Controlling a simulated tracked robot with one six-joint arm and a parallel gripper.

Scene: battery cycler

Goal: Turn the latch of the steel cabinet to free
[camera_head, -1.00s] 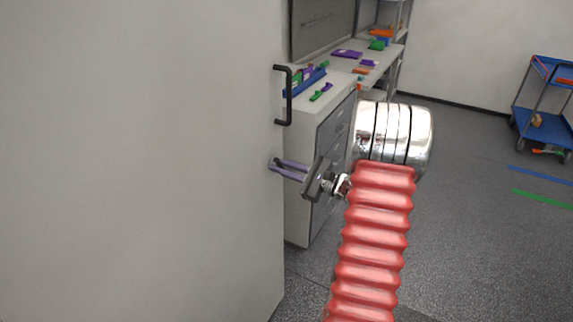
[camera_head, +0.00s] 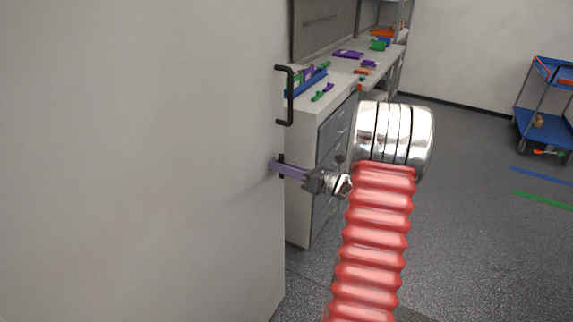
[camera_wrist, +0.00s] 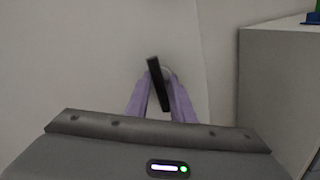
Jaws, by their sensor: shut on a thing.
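The steel cabinet (camera_head: 140,150) fills the left of the head view as a large pale wall. Its latch (camera_wrist: 158,84) is a small black bar, close to upright and tilted slightly in the wrist view. In the head view the latch (camera_head: 282,158) shows as a short dark bit above and below my fingers. My gripper (camera_head: 276,167) has purple fingers pointing at the cabinet face. In the wrist view the fingers (camera_wrist: 160,92) are one on each side of the latch, shut on its middle.
A black pull handle (camera_head: 289,95) stands out from the cabinet just above my gripper. A drawer unit (camera_head: 306,150) with a bench behind it stands close beyond the cabinet edge. A blue cart (camera_head: 545,128) is at the far right. The floor between is clear.

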